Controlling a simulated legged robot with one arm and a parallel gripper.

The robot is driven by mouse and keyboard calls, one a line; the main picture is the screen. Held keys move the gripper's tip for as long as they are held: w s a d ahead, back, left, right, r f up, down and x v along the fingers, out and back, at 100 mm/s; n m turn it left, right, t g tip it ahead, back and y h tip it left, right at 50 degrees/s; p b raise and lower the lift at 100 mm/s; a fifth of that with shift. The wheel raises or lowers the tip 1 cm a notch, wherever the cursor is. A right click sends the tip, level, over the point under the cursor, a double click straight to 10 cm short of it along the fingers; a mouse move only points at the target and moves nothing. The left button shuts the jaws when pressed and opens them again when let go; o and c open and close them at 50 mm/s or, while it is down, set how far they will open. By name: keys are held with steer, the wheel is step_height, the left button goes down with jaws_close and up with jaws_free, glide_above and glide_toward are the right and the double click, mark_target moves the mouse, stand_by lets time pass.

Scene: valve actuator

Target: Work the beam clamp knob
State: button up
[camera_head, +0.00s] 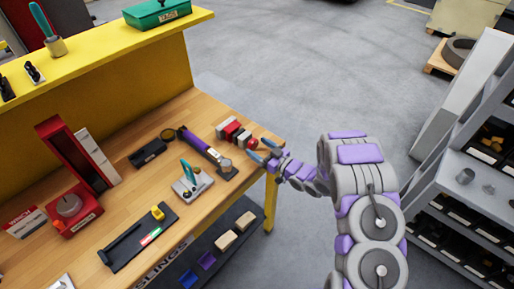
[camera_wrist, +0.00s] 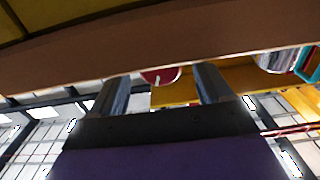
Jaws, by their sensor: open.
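My gripper (camera_head: 263,150) is at the right edge of the wooden bench in the head view, beside a red and grey block-like fixture (camera_head: 237,133). In the wrist view my gripper (camera_wrist: 162,88) shows two separated grey fingers. A red round knob (camera_wrist: 160,75) with a pale mark appears between and beyond the fingertips, partly covered by the brown bench edge (camera_wrist: 150,45). I see no contact between fingers and knob. My gripper is open and appears empty.
The bench (camera_head: 125,215) also holds a purple-and-black tool (camera_head: 203,148), a teal-handled clamp device (camera_head: 190,182) and a red box with a round grey knob (camera_head: 71,208). A yellow shelf (camera_head: 110,50) stands behind. Grey shelving (camera_head: 465,185) is at right, with open floor between.

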steer(key=shift+x, duration=0.8)
steer(key=shift+c, duration=0.3)
steer(key=c, duration=1)
steer(key=p, duration=0.1)
steer(key=m+p, duration=0.1)
steer(key=p, duration=0.1)
steer(key=shift+d+r+m, duration=0.1)
steer(key=shift+r+m, duration=0.15)
steer(key=shift+m, duration=0.05)
steer(key=m+p, duration=0.3)
steer(key=shift+f, duration=0.25)
steer(key=o, duration=1.1)
steer(key=shift+c, duration=0.2)
